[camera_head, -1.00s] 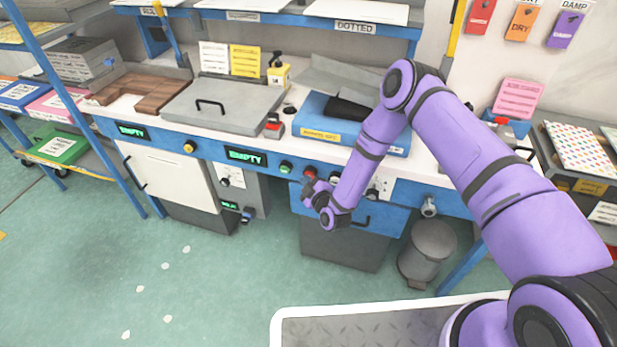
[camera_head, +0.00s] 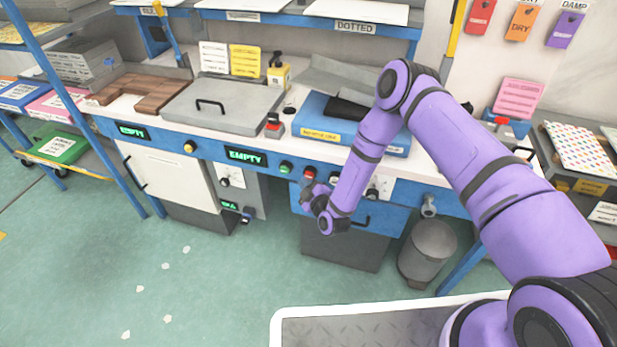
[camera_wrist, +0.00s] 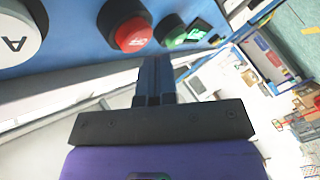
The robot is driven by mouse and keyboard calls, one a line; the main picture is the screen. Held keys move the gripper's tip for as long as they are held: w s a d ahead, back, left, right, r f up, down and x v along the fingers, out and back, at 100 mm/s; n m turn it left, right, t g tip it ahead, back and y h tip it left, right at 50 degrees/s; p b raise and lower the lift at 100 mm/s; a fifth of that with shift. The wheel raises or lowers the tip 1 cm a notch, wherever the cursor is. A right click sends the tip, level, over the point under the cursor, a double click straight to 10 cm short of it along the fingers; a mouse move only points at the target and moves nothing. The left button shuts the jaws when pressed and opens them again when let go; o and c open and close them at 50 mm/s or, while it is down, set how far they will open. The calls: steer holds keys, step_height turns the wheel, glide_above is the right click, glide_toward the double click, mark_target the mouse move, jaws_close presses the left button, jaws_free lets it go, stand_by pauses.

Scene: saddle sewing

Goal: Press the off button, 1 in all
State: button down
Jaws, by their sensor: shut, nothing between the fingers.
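The red off button (camera_head: 309,172) is on the blue front panel of the bench, right of a green button (camera_head: 285,167). In the wrist view the red button (camera_wrist: 133,37) has pale lettering on its face and a dark collar. The green button (camera_wrist: 183,36) is to its right there. My gripper (camera_head: 306,189) is shut and empty, just below the red button in the head view. In the wrist view its fingertips (camera_wrist: 154,62) appear just below and slightly right of the red button. A small gap seems to show between them.
A blue-framed drawer unit (camera_head: 345,243) is under the panel. A grey bin (camera_head: 427,253) stands to the right.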

steer(key=shift+s, duration=0.15)
steer(key=shift+s+a, duration=0.3)
steer(key=shift+s, duration=0.45)
steer(key=shift+s+a, duration=0.25)
steer(key=shift+s, duration=0.55)
steer(key=shift+s+a, duration=0.3)
steer(key=shift+s, duration=0.45)
